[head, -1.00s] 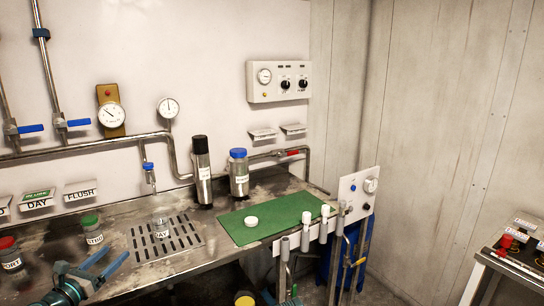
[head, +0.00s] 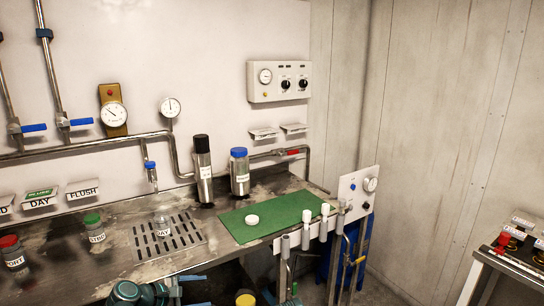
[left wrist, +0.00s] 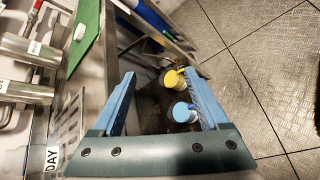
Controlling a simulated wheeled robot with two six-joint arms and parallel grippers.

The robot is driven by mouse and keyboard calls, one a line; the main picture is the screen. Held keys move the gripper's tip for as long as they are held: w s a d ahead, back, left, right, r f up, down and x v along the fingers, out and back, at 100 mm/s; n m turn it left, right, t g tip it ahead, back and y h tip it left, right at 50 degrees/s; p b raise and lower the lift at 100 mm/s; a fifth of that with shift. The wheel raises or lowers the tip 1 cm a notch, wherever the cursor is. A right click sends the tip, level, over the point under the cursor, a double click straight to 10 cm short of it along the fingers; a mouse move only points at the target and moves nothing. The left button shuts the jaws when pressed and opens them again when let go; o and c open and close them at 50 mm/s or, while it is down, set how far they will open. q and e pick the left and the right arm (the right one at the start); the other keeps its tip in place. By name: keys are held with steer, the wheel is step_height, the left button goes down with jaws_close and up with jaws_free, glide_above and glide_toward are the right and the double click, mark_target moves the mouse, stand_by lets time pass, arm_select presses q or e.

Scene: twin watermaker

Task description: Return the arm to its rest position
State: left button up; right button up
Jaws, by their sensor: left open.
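My left gripper (head: 202,290) is at the bottom edge of the head view, in front of the bench's front edge. Its blue fingers are spread apart with nothing between them. In the left wrist view the open fingers (left wrist: 159,74) point past the bench edge, with the floor and two capped containers beyond them. Only the teal wrist part and fingers of my left arm show in the head view. My right gripper is not in view.
A yellow-capped container (left wrist: 172,78) and a blue-capped one (left wrist: 184,112) stand below the bench edge.

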arm_select(q)
steer(key=s+d+f+m+g+y, duration=0.45)
steer(key=s+d+m, duration=0.3)
steer(key=m, duration=0.35)
steer(key=s+d+f+m+g+y, duration=0.45)
steer(key=s+d+f+m, duration=0.2)
steer(key=s+m, duration=0.35)
step_height(320, 180, up, 13)
steer(key=m+p, duration=0.1)
steer(key=p, duration=1.1)
steer(key=shift+w+d+y, duration=0.2)
steer(key=shift+w+y, duration=0.05)
steer(key=shift+y, duration=0.05)
